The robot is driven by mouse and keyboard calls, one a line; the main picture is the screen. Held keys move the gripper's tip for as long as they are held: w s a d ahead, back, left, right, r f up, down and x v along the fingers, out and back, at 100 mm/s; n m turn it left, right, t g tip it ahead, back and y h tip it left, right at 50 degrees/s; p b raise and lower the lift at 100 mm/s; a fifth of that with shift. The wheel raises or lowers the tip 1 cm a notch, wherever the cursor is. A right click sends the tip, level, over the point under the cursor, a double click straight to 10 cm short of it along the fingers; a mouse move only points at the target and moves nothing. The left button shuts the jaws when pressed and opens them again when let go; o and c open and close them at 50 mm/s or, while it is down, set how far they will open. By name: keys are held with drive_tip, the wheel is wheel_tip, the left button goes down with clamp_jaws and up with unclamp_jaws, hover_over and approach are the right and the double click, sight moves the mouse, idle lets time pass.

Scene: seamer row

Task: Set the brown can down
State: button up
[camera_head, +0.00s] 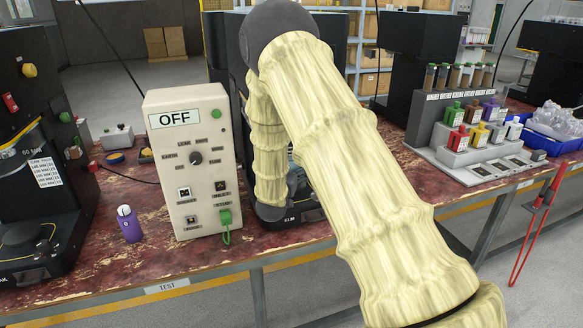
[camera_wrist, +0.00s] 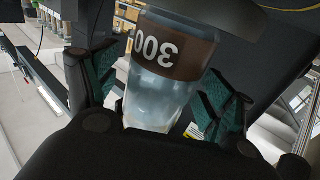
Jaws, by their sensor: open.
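A gap shows beside the can at the left finger; contact at the right finger is unclear. In the camera_head view my covered arm hides the can and most of the gripper, in front of the dark machine with a base (camera_head: 300,216) marked "ELM".
A stepped rack (camera_head: 470,140) of small coloured containers is at right. Red-handled tongs (camera_head: 540,215) hang at the bench's front edge. Dark machine parts crowd the can.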

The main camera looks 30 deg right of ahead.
drive_tip(key=c, duration=1.4)
drive_tip(key=shift+c, duration=0.2)
drive_tip(key=shift+a+r, duration=0.1)
drive_tip(key=shift+r, duration=1.65)
drive_tip(key=s+a+r+b, duration=0.2)
drive_tip(key=s+a, duration=0.6)
drive_tip(key=s, duration=0.6)
drive_tip(key=s+a+f+n+t+y+p, duration=0.1)
drive_tip(key=a+f+n+t+y+p, duration=0.1)
drive_tip(key=a, duration=0.6)
drive_tip(key=a+f+n+t+y+p, duration=0.2)
drive_tip(key=a+f+n+y+p, duration=0.1)
drive_tip(key=a+f+y, duration=0.3)
drive_tip(key=s+a+f+n+t+y+p, duration=0.1)
drive_tip(key=a+f+n+y, duration=0.3)
drive_tip(key=a, duration=0.7)
drive_tip(key=shift+s+f+t+y+p, duration=0.4)
drive_tip(key=shift+f+y+p, duration=0.3)
drive_tip(key=shift+f, duration=0.7)
